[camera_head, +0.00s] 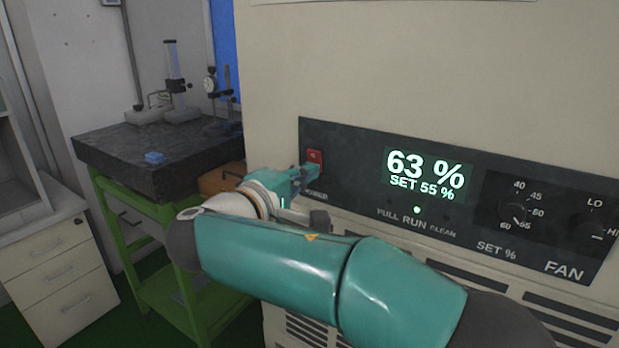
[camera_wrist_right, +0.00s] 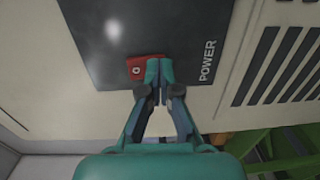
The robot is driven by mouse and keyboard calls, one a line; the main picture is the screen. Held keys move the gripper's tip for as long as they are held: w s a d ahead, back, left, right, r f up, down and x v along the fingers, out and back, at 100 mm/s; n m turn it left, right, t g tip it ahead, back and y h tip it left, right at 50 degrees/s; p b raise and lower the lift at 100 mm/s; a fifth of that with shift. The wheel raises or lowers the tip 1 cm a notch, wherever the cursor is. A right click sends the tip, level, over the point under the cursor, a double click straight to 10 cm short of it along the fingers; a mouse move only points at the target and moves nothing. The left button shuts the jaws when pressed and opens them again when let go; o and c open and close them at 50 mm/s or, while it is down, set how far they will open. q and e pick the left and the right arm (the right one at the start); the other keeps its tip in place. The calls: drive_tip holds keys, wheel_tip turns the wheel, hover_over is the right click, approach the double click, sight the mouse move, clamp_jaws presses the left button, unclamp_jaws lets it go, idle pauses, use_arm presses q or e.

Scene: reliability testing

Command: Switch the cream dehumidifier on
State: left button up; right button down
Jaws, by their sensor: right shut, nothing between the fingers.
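The cream dehumidifier (camera_head: 400,70) fills the right of the head view. Its dark control panel (camera_head: 350,145) has a lit display (camera_head: 426,172) reading 63 % and SET 55 %, with a small green light (camera_head: 417,210) lit below it. The red power switch (camera_head: 315,157) is at the panel's left end; it also shows in the right wrist view (camera_wrist_right: 137,70), marked O. My right gripper (camera_head: 312,170) is shut and empty, its fingertips (camera_wrist_right: 160,68) at the switch, covering part of it. Whether they touch it, I cannot tell. My left gripper is not in view.
Fan and set knobs (camera_head: 514,211) sit on the panel's right. A green stand (camera_head: 150,270) with a dark slab (camera_head: 110,150) bearing gauges stands at left, beside white drawers (camera_head: 60,275). Vents (camera_wrist_right: 285,65) lie below the panel.

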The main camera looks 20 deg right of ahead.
drive_tip(key=v, duration=0.7)
drive_tip(key=shift+s+a, duration=0.2)
